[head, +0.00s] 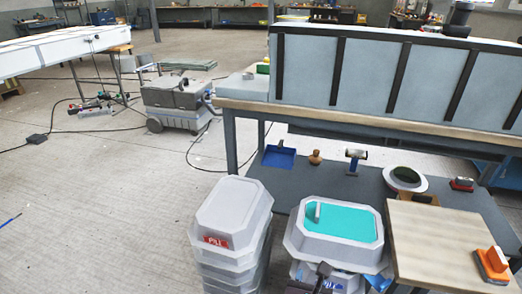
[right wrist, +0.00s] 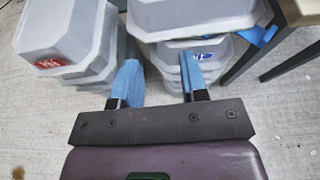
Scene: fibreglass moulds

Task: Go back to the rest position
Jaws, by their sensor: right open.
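My right gripper (right wrist: 160,78) is open, with its two blue-tipped fingers apart and nothing between them in the right wrist view. In the head view a dark part of my right gripper (head: 318,277) shows at the bottom edge, in front of the stack with the turquoise-filled mould (head: 340,222). The left stack (right wrist: 70,32) has a red label, and the right stack (right wrist: 190,15) has a blue and white label. My left gripper is in neither view.
A grey mould stack (head: 230,215) stands left of the turquoise one. A wooden board (head: 435,240) with an orange-handled tool (head: 491,265) is close on the right. A workbench (head: 400,125) with a lower shelf stands behind. The floor at left is mostly clear.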

